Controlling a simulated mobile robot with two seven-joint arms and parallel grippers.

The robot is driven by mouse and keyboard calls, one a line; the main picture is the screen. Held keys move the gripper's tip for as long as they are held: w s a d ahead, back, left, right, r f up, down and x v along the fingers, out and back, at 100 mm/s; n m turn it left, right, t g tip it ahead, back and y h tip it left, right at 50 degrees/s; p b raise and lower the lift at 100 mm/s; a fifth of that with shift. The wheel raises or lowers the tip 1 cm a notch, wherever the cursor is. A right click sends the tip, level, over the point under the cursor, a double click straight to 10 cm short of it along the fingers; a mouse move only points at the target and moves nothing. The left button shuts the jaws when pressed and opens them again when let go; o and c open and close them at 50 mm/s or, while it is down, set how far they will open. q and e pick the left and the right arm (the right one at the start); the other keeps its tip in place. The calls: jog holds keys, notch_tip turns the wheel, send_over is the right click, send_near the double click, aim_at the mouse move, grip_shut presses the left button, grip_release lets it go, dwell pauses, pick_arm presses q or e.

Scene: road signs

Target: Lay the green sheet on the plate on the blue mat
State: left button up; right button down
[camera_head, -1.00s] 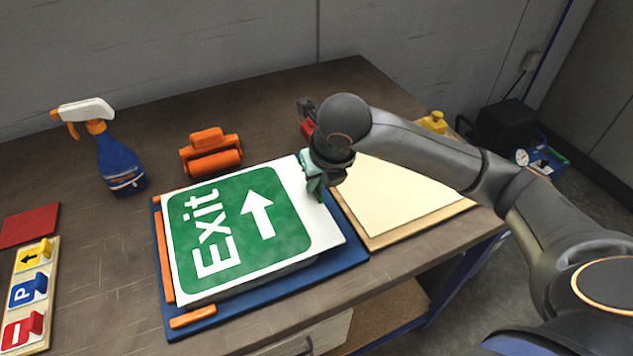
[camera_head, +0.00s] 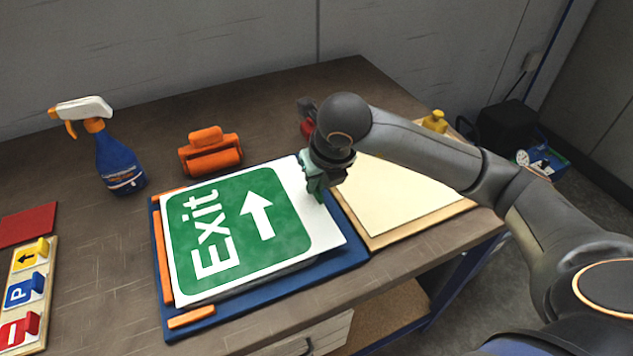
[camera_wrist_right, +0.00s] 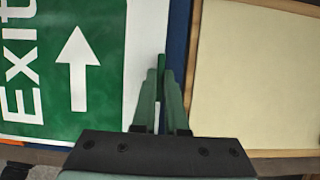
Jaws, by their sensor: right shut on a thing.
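The green sheet (camera_head: 275,243), with white "Exit", an arrow and a white border, lies flat over the blue mat (camera_head: 350,257). It also shows in the right wrist view (camera_wrist_right: 100,20). A grey edge of the plate (camera_head: 288,271) shows below its near side; the sheet hides the rest. I cannot tell whether sheet and plate touch all over. My right gripper (camera_head: 317,188) is at the sheet's right border, shut on a thin green upright tab (camera_wrist_right: 161,85) there, seen between the fingers in the right wrist view. My left gripper is out of view.
Orange strips (camera_head: 162,255) edge the mat. A cream board (camera_head: 400,200) lies to the right. An orange roller (camera_head: 210,152) and a blue spray bottle (camera_head: 118,162) stand behind. A tray of small signs (camera_head: 28,290) and a red square (camera_head: 28,225) lie at left.

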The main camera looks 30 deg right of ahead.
jog(key=shift+b, duration=0.3)
dwell(0.5)
jog(key=shift+c, duration=1.2)
grip_release()
jog(key=shift+f, duration=0.1)
jog(key=shift+r+p, duration=2.15)
jog(key=shift+r, duration=1.45)
jog(key=shift+f, duration=0.1)
